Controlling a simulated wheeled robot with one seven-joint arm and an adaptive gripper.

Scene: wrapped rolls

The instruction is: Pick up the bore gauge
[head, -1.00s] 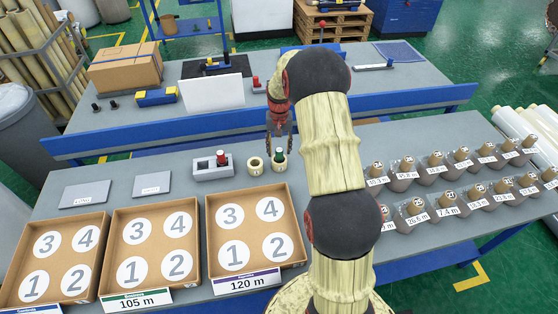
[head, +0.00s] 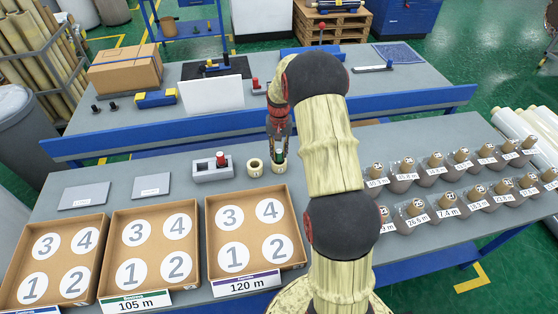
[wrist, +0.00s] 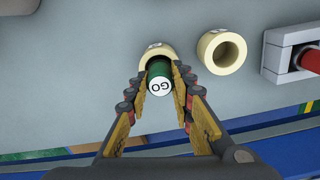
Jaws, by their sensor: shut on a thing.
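The bore gauge (wrist: 159,82) is a small green cylinder with a white end marked "GO". It also shows in the head view (head: 279,155), at the right-hand cream ring. My gripper (wrist: 162,75) is shut on the gauge, one finger on each side; it points down over the ring in the head view (head: 278,147). The gauge's lower part is hidden, and it appears to stand in that cream ring (wrist: 158,50). A second, empty cream ring (wrist: 240,52) lies beside it, apart from the gripper.
A grey holder (head: 212,175) with a red-topped piece stands left of the rings. Cardboard trays (head: 205,235) with numbered circles line the front edge. Several labelled pieces (head: 417,219) stand at the right. A blue rail (head: 180,131) runs behind the rings.

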